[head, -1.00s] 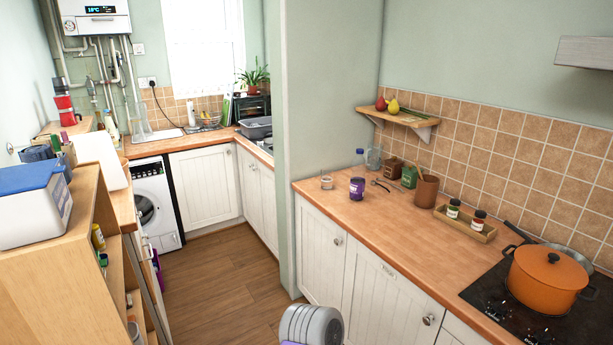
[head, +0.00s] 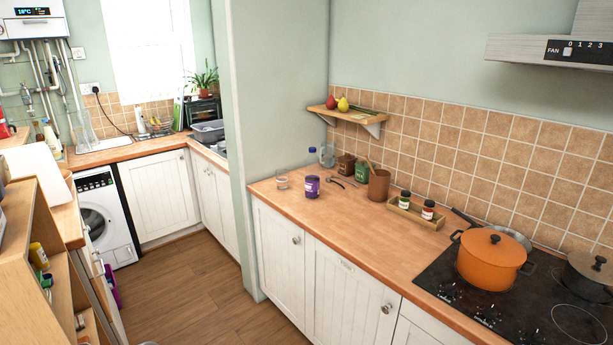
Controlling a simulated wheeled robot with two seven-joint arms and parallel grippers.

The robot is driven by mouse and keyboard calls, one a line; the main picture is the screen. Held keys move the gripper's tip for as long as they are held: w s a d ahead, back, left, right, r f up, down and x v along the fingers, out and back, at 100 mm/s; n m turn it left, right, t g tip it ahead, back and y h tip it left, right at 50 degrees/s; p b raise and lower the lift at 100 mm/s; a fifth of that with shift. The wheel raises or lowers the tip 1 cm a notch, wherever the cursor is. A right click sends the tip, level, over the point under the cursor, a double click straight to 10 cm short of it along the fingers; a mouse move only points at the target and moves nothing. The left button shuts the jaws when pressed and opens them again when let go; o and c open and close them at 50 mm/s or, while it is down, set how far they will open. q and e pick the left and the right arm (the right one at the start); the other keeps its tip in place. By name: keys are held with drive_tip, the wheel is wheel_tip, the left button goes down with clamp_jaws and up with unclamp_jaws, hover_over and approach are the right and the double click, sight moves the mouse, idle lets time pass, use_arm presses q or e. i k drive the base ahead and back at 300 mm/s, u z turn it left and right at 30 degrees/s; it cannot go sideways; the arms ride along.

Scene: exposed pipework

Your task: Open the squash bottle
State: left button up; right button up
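I cannot tell whether the two are separate things or one bottle. Neither of my grippers is in view.
A glass (head: 282,182), a clear jug (head: 327,156), a green tin (head: 362,172) and a brown utensil pot (head: 379,187) stand nearby. A spice tray (head: 418,217) and an orange pot (head: 491,258) are further right. The counter front (head: 345,235) and the floor (head: 185,300) have free room.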

sight(312, 163)
drive_tip(key=z, duration=0.05)
drive_tip(key=k, duration=1.45)
drive_tip(key=u, duration=0.35)
drive_tip(key=i, duration=3.9)
drive_tip(key=u, duration=1.85)
drive_tip(key=i, duration=0.55)
drive_tip(key=z, duration=2.35)
